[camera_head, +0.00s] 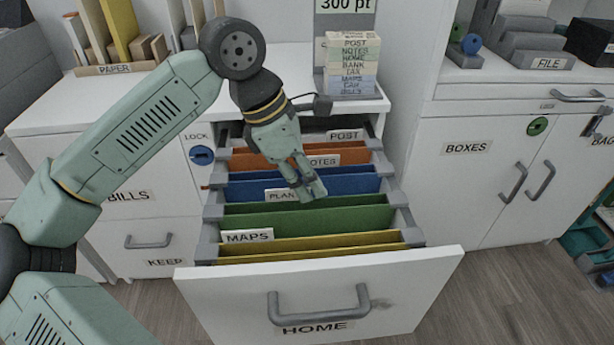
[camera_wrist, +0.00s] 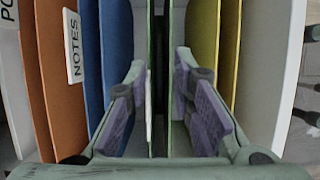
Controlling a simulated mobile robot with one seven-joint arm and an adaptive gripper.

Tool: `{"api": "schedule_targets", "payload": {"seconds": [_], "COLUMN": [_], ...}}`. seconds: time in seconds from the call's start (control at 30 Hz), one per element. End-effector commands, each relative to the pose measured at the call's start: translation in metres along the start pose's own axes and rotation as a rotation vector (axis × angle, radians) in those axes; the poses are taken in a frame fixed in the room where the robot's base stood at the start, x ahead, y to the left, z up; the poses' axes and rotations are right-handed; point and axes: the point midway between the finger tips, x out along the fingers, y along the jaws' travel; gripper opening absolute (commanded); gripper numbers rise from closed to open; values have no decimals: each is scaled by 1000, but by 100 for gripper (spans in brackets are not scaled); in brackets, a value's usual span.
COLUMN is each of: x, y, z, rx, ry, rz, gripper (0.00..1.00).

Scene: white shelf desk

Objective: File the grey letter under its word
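The HOME drawer (camera_head: 420,285) is pulled open and holds coloured hanging folders. From back to front they include an orange NOTES folder (camera_head: 345,158), blue folders (camera_head: 350,185) with a PLAN tab (camera_head: 282,195), green folders (camera_head: 345,217) with a MAPS tab (camera_head: 248,236), and yellow folders (camera_head: 345,241). My gripper (camera_head: 312,190) is low over the blue and green folders. In the wrist view its fingers (camera_wrist: 163,110) are apart, with green folder edges (camera_wrist: 169,60) between them. A thin pale strip stands beside the left finger; I cannot tell whether it is the grey letter.
A stack of word-labelled pieces (camera_head: 348,66) stands on the desk top behind the drawer, below a "300 pt" sign (camera_head: 345,5). A BOXES cabinet (camera_head: 466,180) stands to the right. BILLS and KEEP fronts (camera_head: 150,215) are at the left. Bare floor (camera_head: 490,290) lies at the front right.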

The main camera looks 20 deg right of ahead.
Motion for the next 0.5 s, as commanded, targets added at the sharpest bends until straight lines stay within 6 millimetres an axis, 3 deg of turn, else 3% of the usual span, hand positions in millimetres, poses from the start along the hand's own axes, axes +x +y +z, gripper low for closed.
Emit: {"api": "schedule_targets", "payload": {"seconds": [0.37, 0.5], "x": [-1, -13], "y": [0, 1], "z": [0, 0], "rx": [0, -2], "ry": [0, 1], "rz": [0, 1], "gripper": [29, 29]}}
